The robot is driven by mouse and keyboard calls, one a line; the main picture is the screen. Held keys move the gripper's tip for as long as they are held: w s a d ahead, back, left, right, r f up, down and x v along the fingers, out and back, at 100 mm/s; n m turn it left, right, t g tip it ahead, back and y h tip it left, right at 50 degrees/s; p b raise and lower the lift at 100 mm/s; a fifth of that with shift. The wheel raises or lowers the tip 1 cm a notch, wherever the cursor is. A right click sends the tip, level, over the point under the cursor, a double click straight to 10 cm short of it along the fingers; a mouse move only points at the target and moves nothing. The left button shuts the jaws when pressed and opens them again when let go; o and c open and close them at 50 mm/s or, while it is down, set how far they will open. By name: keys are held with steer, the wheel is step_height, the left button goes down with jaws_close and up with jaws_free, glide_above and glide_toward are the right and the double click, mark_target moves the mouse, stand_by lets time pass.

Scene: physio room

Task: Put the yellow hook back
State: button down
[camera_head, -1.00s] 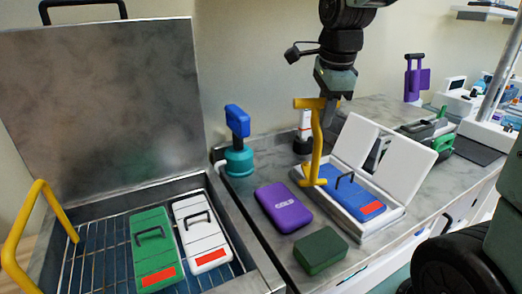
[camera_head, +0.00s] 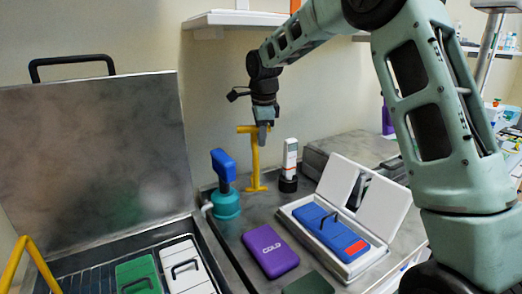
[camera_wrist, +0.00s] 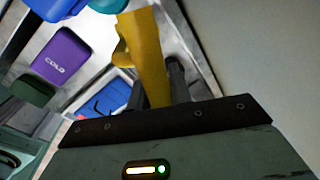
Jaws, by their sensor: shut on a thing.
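The yellow hook (camera_head: 255,160) is a tall bar with a short crosspiece at the top and a curled lower end. My gripper (camera_head: 263,130) is shut on its upper part and holds it upright. Its lower end appears close to the grey counter near the wall; I cannot tell whether it touches. In the wrist view the hook (camera_wrist: 147,55) runs up from between the fingers (camera_wrist: 160,98).
A blue and teal device (camera_head: 225,185) stands left of the hook, and a white and black device (camera_head: 289,165) close to its right. A purple cold pack (camera_head: 270,250) lies in front. An open white box (camera_head: 350,265) holds a blue pack (camera_head: 325,228).

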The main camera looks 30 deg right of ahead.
step_height(320, 180, down, 6)
steer(key=p, duration=0.1)
stand_by(0.4)
steer(key=shift+w, duration=0.1)
steer(key=shift+f, duration=0.2)
steer(key=c, duration=1.3)
jaws_free()
steer(key=shift+r, duration=0.15)
